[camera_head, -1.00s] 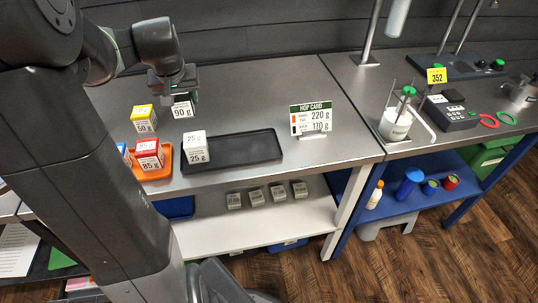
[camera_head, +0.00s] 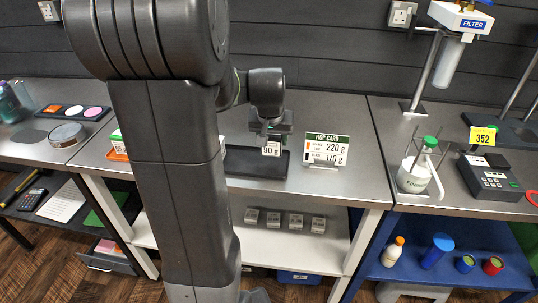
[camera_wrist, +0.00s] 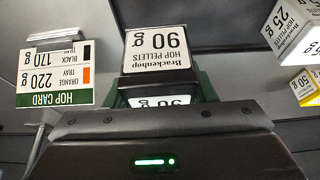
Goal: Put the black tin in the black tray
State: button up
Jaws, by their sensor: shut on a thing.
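The black tin (camera_wrist: 160,85) has a white 90 g hop pellets label and sits between the jaws of my gripper (camera_head: 272,130). My gripper is shut on it. In the head view the tin (camera_head: 271,149) appears over the far right part of the black tray (camera_head: 260,168); its height above the tray is hard to judge. The tray is a shallow dark rectangle on the grey bench, and my arm hides its left end. A white 25 g tin (camera_wrist: 288,22) shows at the upper right of the wrist view.
The hop card (camera_head: 325,149) stands just right of the tray, listing orange tray 220 g and black tray 170 g. The orange tray (camera_head: 117,155) is mostly hidden left of my arm. Several small tins (camera_head: 273,220) stand on the lower shelf. A yellow tin (camera_wrist: 305,85) shows in the wrist view.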

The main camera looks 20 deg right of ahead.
aim_at(271, 137)
jog(key=shift+f, duration=2.5)
jog(key=shift+f, duration=0.15)
jog(key=o, duration=1)
jog(key=shift+o, duration=0.2)
jog(key=shift+r, duration=0.3)
jog(key=v, duration=1.1)
jog(key=shift+s+a+r, duration=0.15)
jog(key=shift+s+r, duration=0.05)
jog(key=shift+r, duration=0.1)
